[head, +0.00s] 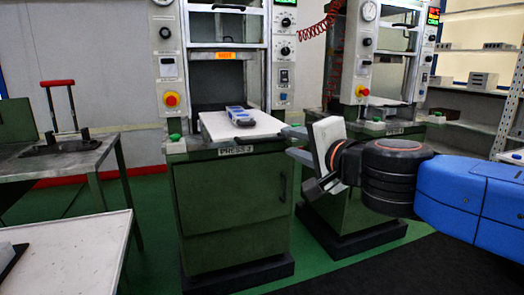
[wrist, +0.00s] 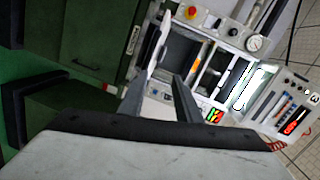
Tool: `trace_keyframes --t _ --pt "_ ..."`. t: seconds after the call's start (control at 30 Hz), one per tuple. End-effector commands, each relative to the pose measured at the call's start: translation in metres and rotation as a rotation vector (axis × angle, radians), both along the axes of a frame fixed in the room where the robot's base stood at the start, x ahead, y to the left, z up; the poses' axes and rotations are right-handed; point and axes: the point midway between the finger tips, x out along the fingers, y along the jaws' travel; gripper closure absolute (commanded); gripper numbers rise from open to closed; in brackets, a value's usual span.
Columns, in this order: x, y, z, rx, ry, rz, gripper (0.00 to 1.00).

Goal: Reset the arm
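My arm reaches in from the right in the head view, and my gripper (head: 291,143) points left in front of the presses. In the wrist view my gripper (wrist: 161,74) shows two dark fingers with a gap between them. The gap holds nothing that I can see, so the gripper looks open and empty. The fingertips are partly hard to make out in both views.
The green press labelled PRESS 2 (head: 228,205) stands at the centre, with a blue and grey object (head: 239,116) on its white plate (head: 212,126). A second press (head: 382,60) stands behind my arm. A red-handled tool (head: 62,115) sits on the left table.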

Motion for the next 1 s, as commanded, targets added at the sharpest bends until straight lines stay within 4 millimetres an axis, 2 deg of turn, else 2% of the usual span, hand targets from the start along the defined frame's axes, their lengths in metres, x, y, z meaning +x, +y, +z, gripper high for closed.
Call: trace_keyframes --t 0.17,0.27,0.47,0.67,0.8,0.9,1.0 --pt "-0.017 -0.003 -0.021 -0.212 -0.075 0.123 0.69" --pt "-0.028 -0.006 -0.047 -0.343 -0.081 0.194 0.69" --pt "-0.055 -0.029 -0.118 -0.62 -0.008 0.325 0.69" --pt "-0.092 -0.079 -0.2 -0.89 0.173 0.424 0.69" --pt "-0.124 -0.128 -0.25 -1.058 0.346 0.468 0.69" --pt "-0.147 -0.16 -0.275 -1.148 0.463 0.484 0.69" --pt "-0.164 -0.183 -0.29 -1.209 0.552 0.491 0.69"
